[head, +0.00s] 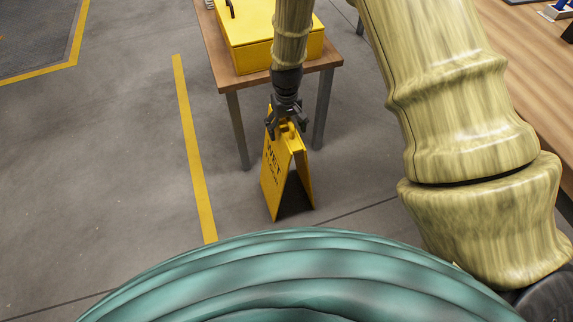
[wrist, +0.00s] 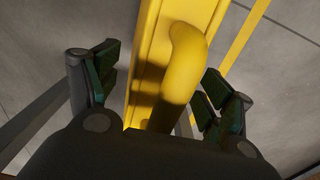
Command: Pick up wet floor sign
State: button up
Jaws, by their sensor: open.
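The yellow wet floor sign (head: 277,172) stands upright and spread open on the grey floor, in front of a small table. Its yellow top handle (wrist: 183,65) shows large in the wrist view. My gripper (head: 287,124) is right above the sign's top, pointing down. In the wrist view my gripper (wrist: 160,92) is open, with one dark green finger pad on each side of the handle. A gap shows between the handle and each pad. The lower end of the handle is hidden behind the gripper body.
A wooden-topped table (head: 236,83) with metal legs stands just behind the sign and carries a yellow box (head: 247,57). A yellow floor line (head: 192,140) runs to the left. A wooden surface (head: 530,45) is at the right. The floor on the left is clear.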

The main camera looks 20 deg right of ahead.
jog(key=shift+f, duration=0.3)
grip_shut()
jog(key=shift+r, duration=0.15)
